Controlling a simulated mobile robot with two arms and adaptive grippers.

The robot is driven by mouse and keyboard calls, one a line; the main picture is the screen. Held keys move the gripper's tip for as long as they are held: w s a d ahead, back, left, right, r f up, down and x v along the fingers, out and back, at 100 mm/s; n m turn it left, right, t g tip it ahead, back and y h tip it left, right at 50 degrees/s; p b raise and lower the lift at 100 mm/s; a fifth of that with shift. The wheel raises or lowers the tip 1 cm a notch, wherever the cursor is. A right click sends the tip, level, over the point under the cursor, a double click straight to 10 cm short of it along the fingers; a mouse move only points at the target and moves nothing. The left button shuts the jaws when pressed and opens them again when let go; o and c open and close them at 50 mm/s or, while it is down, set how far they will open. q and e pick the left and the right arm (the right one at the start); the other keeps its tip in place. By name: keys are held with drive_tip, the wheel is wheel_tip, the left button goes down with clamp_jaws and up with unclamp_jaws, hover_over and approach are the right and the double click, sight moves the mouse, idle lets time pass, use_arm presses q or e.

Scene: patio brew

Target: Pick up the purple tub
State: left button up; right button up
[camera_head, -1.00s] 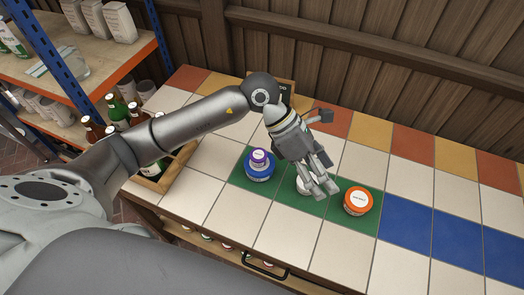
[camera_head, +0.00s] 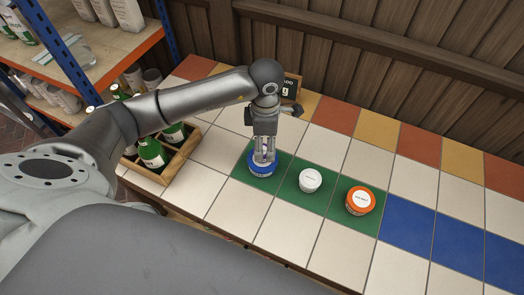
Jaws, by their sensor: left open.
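The blue tub (camera_head: 261,170) stands on a green tile of the tiled counter. My left gripper (camera_head: 264,157) points down right over it, with its fingers open around the spot where the small purple tub sits on the blue lid. The purple tub is almost wholly hidden by the fingers, and I cannot tell whether they touch it. My right gripper is not in view.
A white tub (camera_head: 310,180) and an orange tub (camera_head: 360,200) stand on green tiles to the right. A wooden crate (camera_head: 182,160) with green bottles is at the left. A small dark sign (camera_head: 290,88) stands behind my gripper. Blue tiles at the right are clear.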

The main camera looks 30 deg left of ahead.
use_arm(q)
drive_tip(key=shift+s+a+f, duration=0.1)
drive_tip(key=shift+a+f, duration=0.05)
drive_tip(key=shift+f, duration=0.25)
wheel_tip(320, 180, down, 3)
drive_tip(key=shift+a+f+p, duration=0.15)
drive_tip(key=shift+f+p, duration=0.05)
drive_tip(key=shift+p, duration=0.6)
drive_tip(key=shift+f, duration=0.4)
drive_tip(key=shift+c, duration=0.2)
drive_tip(key=c, duration=1)
drive_tip(key=shift+c, duration=0.4)
drive_tip(key=shift+r, duration=0.15)
